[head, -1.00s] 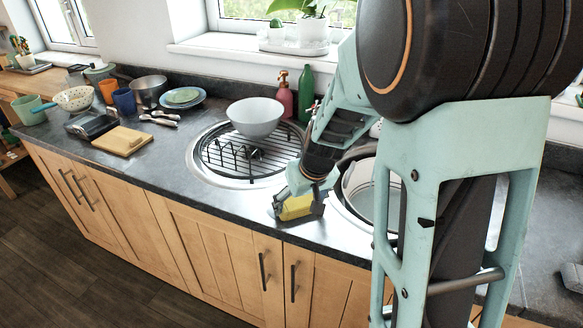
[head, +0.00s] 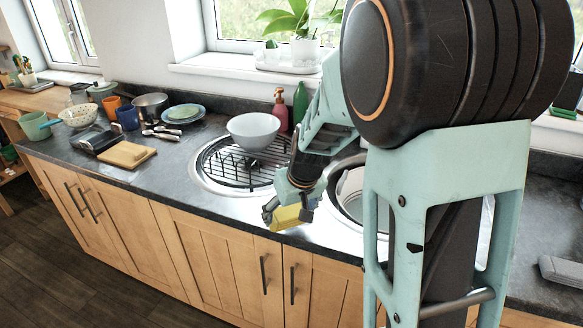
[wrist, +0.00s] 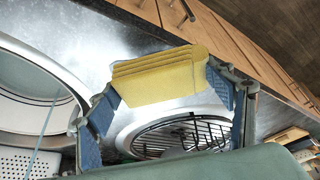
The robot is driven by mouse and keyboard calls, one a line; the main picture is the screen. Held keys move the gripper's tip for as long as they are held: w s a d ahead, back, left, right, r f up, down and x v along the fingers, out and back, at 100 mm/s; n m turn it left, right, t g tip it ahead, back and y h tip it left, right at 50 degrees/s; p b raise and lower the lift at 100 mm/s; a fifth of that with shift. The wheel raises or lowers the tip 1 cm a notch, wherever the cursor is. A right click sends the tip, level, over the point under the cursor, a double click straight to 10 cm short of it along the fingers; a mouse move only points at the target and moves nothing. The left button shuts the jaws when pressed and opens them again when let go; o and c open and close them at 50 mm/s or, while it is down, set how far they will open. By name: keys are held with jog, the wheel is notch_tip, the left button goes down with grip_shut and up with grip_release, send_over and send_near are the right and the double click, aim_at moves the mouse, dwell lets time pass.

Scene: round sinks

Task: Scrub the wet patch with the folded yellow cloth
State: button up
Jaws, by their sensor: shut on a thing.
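The folded yellow cloth (head: 287,218) is between the fingers of my gripper (head: 289,214), over the front of the counter between the two round sinks. In the wrist view the cloth (wrist: 155,78) shows its stacked folds and spans the gap between the blue finger pads of my gripper (wrist: 163,98). My gripper is shut on it and looks tilted. I cannot tell whether the cloth touches the metal surface below. I cannot make out the wet patch; the cloth and gripper hide part of the surface there.
A grey bowl (head: 253,131) stands on a black rack (head: 225,165) over the left sink. The right sink (head: 347,200) is open. A red bottle (head: 280,110) and a green bottle (head: 300,103) stand behind. A wooden board (head: 127,155) and dishes are at left.

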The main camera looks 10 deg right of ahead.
jog(key=shift+w+r+p, duration=0.1)
jog(key=shift+r+p, duration=1.35)
jog(key=shift+r, duration=1)
jog(key=shift+f, duration=0.1)
